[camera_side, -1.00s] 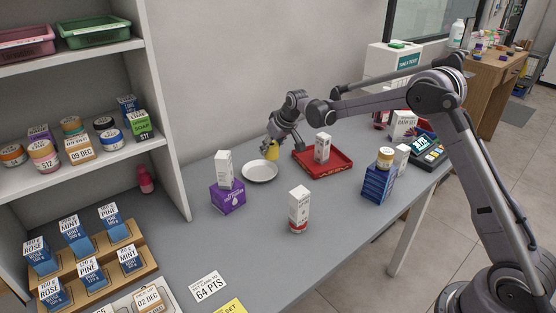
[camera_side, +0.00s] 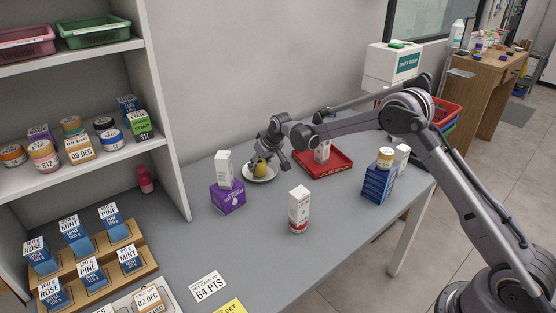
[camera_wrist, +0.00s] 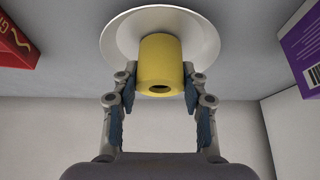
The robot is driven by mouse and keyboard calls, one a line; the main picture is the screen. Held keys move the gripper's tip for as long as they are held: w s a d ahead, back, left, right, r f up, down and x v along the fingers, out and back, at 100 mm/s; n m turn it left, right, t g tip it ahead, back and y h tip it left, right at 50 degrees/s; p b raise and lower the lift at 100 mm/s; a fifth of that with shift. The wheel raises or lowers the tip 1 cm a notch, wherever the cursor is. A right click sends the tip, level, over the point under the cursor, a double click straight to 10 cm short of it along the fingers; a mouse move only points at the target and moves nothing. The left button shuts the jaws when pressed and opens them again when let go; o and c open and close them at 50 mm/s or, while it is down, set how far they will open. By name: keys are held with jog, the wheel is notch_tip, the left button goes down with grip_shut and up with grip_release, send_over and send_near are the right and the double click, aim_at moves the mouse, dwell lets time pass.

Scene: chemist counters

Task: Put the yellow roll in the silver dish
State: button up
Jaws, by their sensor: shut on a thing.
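The yellow roll (camera_side: 260,170) is between the fingers of my gripper (camera_side: 264,163), over the silver dish (camera_side: 248,177). In the wrist view my gripper (camera_wrist: 160,85) is shut on the sides of the yellow roll (camera_wrist: 160,62), with its hollow core facing the camera. The pale dish (camera_wrist: 118,38) lies behind the roll in that view. I cannot tell whether the roll touches the dish. Part of the dish is hidden by the roll and gripper.
The counter between is clear.

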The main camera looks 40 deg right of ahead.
jog(key=shift+f, duration=0.15)
jog(key=o, duration=1.1)
jog(key=shift+o, duration=0.2)
jog(key=s+a+r, duration=0.1)
jog(key=s+r, duration=1.9)
jog(key=s, duration=0.2)
jog(key=s+f, duration=0.2)
jog(key=s, duration=0.7)
jog(key=s+a+f+t, duration=0.1)
jog(key=s, duration=0.9)
jog(key=shift+f, duration=0.35)
